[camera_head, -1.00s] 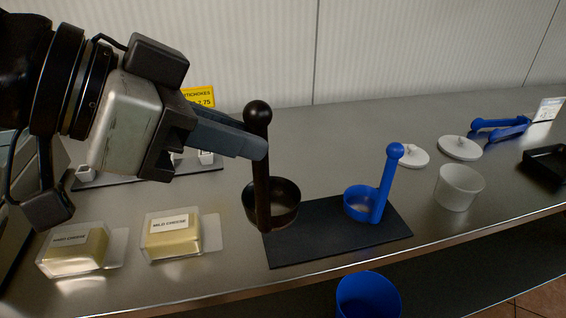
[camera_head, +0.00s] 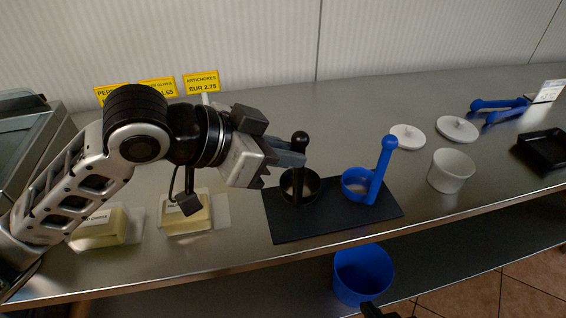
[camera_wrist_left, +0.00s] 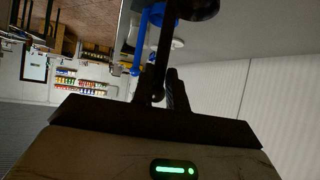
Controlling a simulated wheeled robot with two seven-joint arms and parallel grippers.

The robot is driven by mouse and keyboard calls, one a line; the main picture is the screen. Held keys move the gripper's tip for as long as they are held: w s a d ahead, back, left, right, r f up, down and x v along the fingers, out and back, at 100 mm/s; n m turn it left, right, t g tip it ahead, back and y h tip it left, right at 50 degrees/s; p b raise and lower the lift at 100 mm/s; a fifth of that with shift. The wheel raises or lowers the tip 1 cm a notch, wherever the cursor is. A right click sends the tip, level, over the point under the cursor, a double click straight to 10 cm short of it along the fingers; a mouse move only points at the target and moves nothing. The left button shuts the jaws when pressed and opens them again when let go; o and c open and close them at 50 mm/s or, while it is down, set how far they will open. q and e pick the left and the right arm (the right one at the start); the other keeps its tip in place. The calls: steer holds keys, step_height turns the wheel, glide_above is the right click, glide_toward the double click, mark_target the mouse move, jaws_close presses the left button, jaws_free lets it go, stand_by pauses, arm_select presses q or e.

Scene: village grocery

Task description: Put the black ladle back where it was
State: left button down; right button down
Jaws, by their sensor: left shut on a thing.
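The black ladle (camera_head: 300,194) is upright, with its round bowl over the left part of the dark mat (camera_head: 330,222). I cannot tell whether the bowl touches the mat. My left gripper (camera_head: 299,158) is shut on the ladle's handle, just below the ball end. In the left wrist view the black ladle's handle (camera_wrist_left: 164,50) runs up from the fingers to the dark bowl at the top edge. A blue ladle (camera_head: 378,178) stands upright on the right part of the mat. My right gripper is not clearly seen; only a dark piece shows at the bottom edge.
Two cheese packs (camera_head: 186,216) lie left of the mat, partly under my left arm. A white cup (camera_head: 451,170), white lids (camera_head: 457,129), blue tongs (camera_head: 500,107) and a black tray (camera_head: 545,150) are to the right. A blue bin (camera_head: 362,275) is below the counter's front edge.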

mark_target(300, 187)
arm_select(q)
steer(key=shift+s+f, duration=0.1)
steer(key=shift+f, duration=1.1)
steer(key=shift+f, duration=0.15)
steer(key=c, duration=1.4)
jaws_free()
